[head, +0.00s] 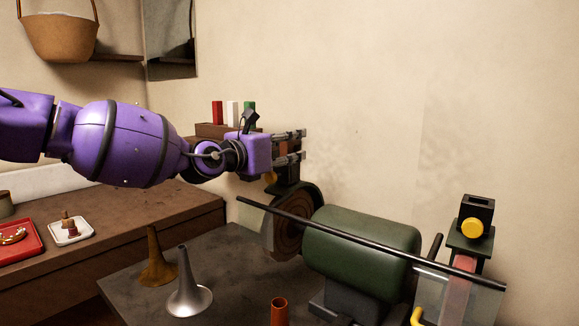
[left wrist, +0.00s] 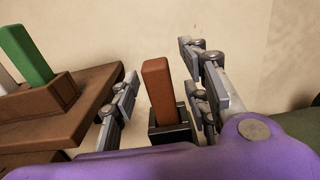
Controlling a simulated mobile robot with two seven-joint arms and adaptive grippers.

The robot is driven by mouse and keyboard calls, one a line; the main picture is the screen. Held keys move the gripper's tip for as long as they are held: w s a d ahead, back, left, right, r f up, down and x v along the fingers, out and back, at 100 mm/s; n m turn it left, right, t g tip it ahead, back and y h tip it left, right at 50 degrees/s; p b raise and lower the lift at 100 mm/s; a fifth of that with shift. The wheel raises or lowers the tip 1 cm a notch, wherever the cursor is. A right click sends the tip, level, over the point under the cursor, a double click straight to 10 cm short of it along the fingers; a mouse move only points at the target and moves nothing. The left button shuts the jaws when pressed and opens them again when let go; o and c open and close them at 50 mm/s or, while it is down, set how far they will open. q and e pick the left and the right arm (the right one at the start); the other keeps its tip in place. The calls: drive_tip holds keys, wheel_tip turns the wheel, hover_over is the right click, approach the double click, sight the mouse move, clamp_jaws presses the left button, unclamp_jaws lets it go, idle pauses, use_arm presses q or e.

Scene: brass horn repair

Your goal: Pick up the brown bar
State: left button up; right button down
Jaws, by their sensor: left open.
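The brown bar (left wrist: 158,92) stands upright in a small black holder (left wrist: 172,130) in the left wrist view. My left gripper (left wrist: 160,78) is open, with one finger on each side of the bar. Gaps show between the bar and the fingers, so it is not clamped. In the head view the left gripper (head: 302,146) points right near the wall, at the holder (head: 285,174) behind the grinder. Part of the bar (head: 288,146) shows there between the fingers, the rest hidden. My right gripper is not in view.
A wooden rack (head: 212,130) with red, white and green bars stands behind my left wrist. A green grinding machine (head: 360,242) with a long dark rod is at the right. Two horn bells, brass (head: 155,262) and silver (head: 188,293), stand on the dark bench.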

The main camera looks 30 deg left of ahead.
use_arm(q)
drive_tip(key=shift+r, duration=0.15)
clamp_jaws()
